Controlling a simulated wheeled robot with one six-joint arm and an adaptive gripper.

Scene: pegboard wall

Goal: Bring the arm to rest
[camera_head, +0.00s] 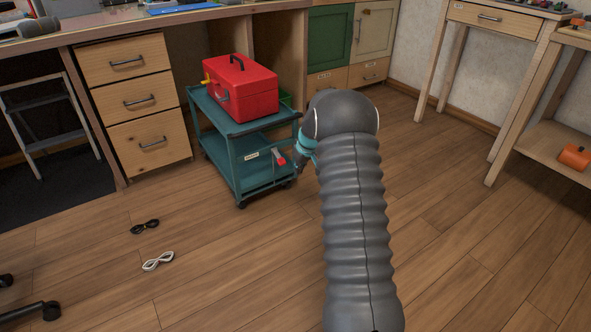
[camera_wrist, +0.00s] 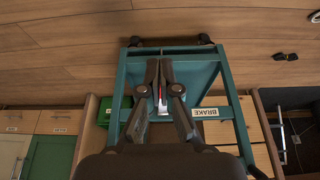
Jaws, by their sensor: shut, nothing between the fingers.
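My arm (camera_head: 355,215) reaches forward in the head view, bent at the far end beside the teal cart (camera_head: 236,145). My gripper (camera_wrist: 160,68) shows in the wrist view, shut with its fingers together and empty, in front of the cart. The wrist picture is upside down. A small red and white item (camera_head: 279,157) is at the cart's front side in the head view. It also shows behind the gap between my finger links in the wrist view. In the head view the arm's own bulk hides most of my gripper.
A red toolbox (camera_head: 240,88) stands on the cart's top. A drawer unit (camera_head: 130,100) and workbench are behind at left, a wooden table (camera_head: 500,20) at right. Two small looped items, black (camera_head: 145,227) and white (camera_head: 158,261), lie on the floor. Floor right of my arm is clear.

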